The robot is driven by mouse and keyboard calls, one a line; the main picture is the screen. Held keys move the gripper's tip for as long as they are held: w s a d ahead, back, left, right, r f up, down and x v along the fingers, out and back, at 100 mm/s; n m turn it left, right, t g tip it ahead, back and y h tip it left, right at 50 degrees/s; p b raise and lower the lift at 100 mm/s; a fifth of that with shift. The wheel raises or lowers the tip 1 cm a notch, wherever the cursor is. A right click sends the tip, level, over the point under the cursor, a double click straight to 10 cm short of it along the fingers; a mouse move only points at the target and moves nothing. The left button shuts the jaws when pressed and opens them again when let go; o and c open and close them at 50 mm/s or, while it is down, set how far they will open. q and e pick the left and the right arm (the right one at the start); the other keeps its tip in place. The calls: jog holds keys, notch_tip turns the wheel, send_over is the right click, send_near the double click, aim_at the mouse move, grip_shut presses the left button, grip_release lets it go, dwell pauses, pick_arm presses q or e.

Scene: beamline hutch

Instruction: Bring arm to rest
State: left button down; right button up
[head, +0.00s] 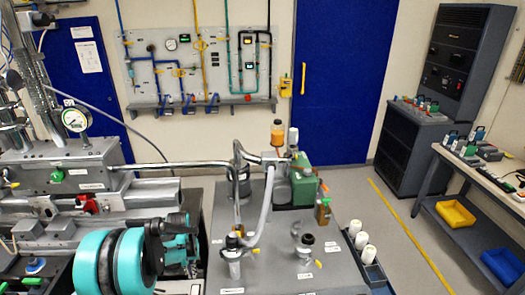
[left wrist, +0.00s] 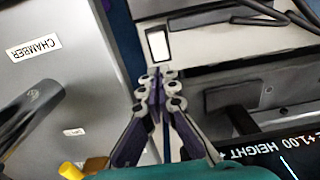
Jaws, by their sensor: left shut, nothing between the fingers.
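My left arm comes in at the lower left of the head view, its teal and dark links folded in front of the metal beamline equipment. In the left wrist view my left gripper (left wrist: 157,80) is shut, its fingertips together with nothing between them. Just beyond the tips, in the picture, is a small white plate (left wrist: 158,45) on grey equipment. I cannot tell whether the tips touch anything. My right gripper is not in view.
A grey surface labelled CHAMBER (left wrist: 35,50) lies left of the fingers. A dark display (left wrist: 275,150) is at lower right. In the head view, a pump with a green body (head: 303,185) stands on a grey table (head: 285,270). Floor right of it (head: 400,225) is clear.

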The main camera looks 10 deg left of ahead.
pick_arm(q)
jog(key=s+d+r+m+t+b, duration=0.1)
jog(key=s+d+r+t, duration=0.1)
jog(key=s+d+r, duration=0.35)
jog(key=s+d+r+t+b, duration=0.1)
jog(key=s+d+r, duration=0.15)
jog(key=r, duration=0.55)
pick_arm(e)
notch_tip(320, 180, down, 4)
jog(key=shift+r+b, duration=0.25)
jog(key=shift+b, duration=0.45)
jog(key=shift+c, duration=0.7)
pick_arm(q)
jog(key=s+d+r+m+t, duration=0.1)
jog(key=s+d+r+t, duration=0.1)
jog(key=s+d+t, duration=0.2)
jog(key=s+d, duration=0.3)
jog(key=s, duration=0.4)
jog(key=shift+m, duration=0.3)
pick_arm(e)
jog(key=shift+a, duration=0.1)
